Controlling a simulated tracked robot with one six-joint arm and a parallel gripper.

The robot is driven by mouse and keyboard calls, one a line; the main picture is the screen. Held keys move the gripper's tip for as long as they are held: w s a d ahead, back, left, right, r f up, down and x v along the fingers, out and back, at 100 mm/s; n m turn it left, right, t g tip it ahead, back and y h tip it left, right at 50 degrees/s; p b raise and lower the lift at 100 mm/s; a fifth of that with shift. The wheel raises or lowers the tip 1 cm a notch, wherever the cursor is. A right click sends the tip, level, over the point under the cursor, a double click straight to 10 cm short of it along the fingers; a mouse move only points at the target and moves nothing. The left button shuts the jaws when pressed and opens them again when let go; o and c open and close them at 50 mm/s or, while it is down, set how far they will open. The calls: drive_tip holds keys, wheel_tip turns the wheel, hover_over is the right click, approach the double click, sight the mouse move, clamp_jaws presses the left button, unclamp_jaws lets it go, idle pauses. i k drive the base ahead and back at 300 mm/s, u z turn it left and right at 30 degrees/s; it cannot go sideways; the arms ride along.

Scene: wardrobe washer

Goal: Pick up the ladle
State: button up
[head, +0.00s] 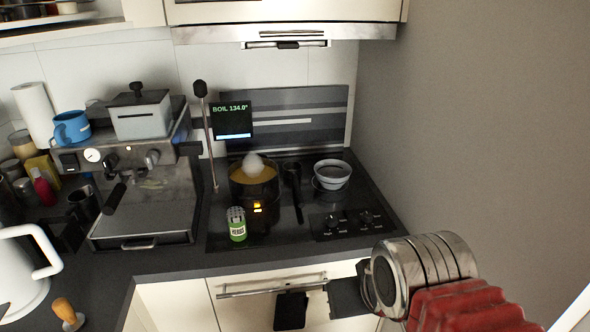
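A dark utensil that looks like the ladle (292,176) lies on the black stovetop, between the pot and a grey bowl. Its round head is towards the back and its thin handle points to the front edge. My gripper (318,302) is at the lower right, in front of the cabinet fronts, below and nearer than the stovetop. It is well apart from the ladle. I see nothing held.
A pot (254,185) with yellow contents steams left of the ladle, under a "BOIL 134.0°" label. A grey bowl (332,175) stands to the right. A green-labelled shaker (237,224) is near the front. An espresso machine (145,190) stands left; a wall (470,120) bounds the right.

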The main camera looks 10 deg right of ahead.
sight(296, 185)
drive_tip(key=i, duration=0.45)
drive_tip(key=k, duration=1.35)
drive_tip(key=u, duration=0.5)
drive_tip(key=i, duration=1.7)
drive_tip(key=z, duration=0.5)
